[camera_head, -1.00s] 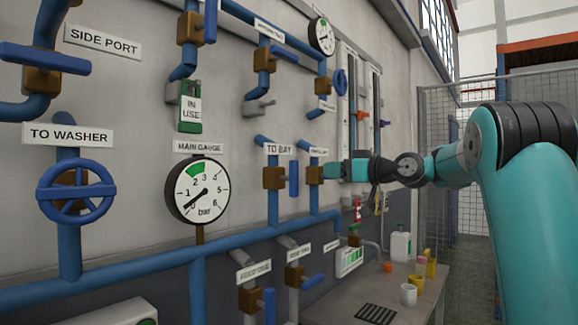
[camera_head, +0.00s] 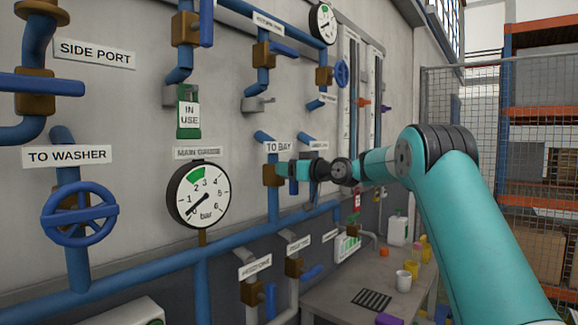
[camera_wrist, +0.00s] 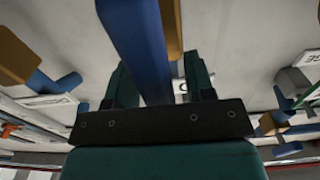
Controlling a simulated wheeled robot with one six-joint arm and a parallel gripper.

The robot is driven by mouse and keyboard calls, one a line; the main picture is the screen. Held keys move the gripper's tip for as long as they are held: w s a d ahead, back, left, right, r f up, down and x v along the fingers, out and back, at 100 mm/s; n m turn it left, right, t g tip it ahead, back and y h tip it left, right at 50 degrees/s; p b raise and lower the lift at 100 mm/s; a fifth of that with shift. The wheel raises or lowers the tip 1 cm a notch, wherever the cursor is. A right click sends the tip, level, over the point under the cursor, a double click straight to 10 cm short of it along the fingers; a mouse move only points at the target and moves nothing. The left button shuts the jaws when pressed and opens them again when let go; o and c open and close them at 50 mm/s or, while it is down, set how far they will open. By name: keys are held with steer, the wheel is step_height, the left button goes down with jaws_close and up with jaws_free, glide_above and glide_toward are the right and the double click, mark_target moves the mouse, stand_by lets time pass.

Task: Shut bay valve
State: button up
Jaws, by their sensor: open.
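The bay valve has a brass body (camera_head: 271,175) on a blue vertical pipe, under the "TO BAY" label (camera_head: 278,147). My gripper (camera_head: 294,171) is at this valve in the head view and largely covers its blue lever. In the wrist view the blue lever (camera_wrist: 138,45) runs between the two green fingers of my open gripper (camera_wrist: 157,65), with a gap beside it on the right. Contact with the left finger cannot be told. The lever hung straight down along the pipe when it was last uncovered.
A main gauge (camera_head: 201,195) and a blue handwheel (camera_head: 79,213) are to the left. A green "IN USE" tag (camera_head: 189,113) hangs above. Lower valves (camera_head: 252,293) and a bench (camera_head: 335,285) with cups are below. A wire fence (camera_head: 470,150) stands at the right.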

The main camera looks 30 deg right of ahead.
jaws_close()
steer(key=shift+w+d+f+m+p, duration=0.15)
steer(key=shift+d+f+m+p, duration=0.6)
steer(key=shift+m, duration=2.25)
steer(key=shift+w+d+f+m+p, duration=0.1)
steer(key=shift+m+p, duration=1.15)
steer(key=shift+m, duration=1.75)
steer(key=shift+w+d+f+m+p, duration=0.15)
steer(key=shift+d+f+m+p, duration=0.6)
steer(key=shift+m, duration=2.25)
steer(key=shift+a+r+p, duration=0.3)
jaws_free()
